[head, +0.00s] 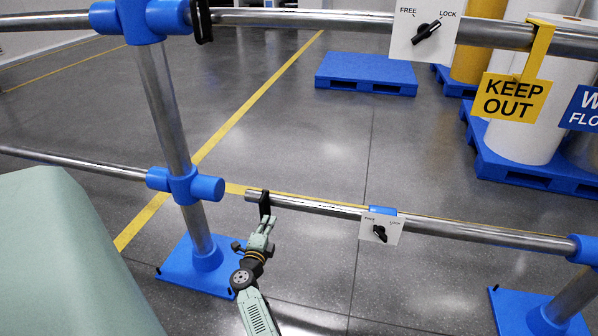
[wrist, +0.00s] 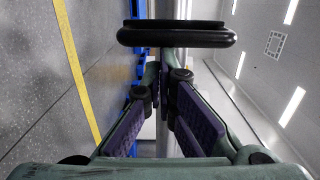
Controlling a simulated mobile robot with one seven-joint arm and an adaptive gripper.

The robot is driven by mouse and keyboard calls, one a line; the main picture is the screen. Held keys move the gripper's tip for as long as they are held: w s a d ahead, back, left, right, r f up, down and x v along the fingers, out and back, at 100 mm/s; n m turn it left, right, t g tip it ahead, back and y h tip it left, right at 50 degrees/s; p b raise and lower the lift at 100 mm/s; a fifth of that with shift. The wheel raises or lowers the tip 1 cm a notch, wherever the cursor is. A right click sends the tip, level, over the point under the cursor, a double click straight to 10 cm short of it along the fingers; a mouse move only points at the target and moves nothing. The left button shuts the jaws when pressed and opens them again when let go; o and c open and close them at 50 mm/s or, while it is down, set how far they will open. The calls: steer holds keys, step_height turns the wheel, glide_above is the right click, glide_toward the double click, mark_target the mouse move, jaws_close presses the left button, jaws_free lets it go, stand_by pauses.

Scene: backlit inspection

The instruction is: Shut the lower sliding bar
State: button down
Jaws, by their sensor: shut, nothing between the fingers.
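The lower sliding bar (head: 320,208) is a steel tube at the lower middle of the head view. Its left end stands a short gap away from the blue fitting (head: 185,185) on the left post. A black handle (head: 265,204) hangs near that end; it also crosses the top of the wrist view (wrist: 177,37). My gripper (head: 265,222) is shut and empty, its fingertips close below the handle; I cannot tell whether they touch. In the wrist view the fingertips (wrist: 166,66) lie just under the handle. The lower FREE/LOCK plate has a black knob (head: 380,233), seemingly toward FREE.
An upper bar (head: 330,19) runs above, with a knob (head: 427,31) pointing toward LOCK and a yellow KEEP OUT sign (head: 511,98). Blue post bases (head: 195,262) stand on the floor. A blue pallet (head: 366,75) lies behind. Floor beyond the rail is mostly clear.

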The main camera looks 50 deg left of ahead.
steer(key=s+a+b, duration=0.6)
steer(key=a, duration=0.4)
steer(key=shift+s+a, duration=0.4)
steer(key=shift+s, duration=0.15)
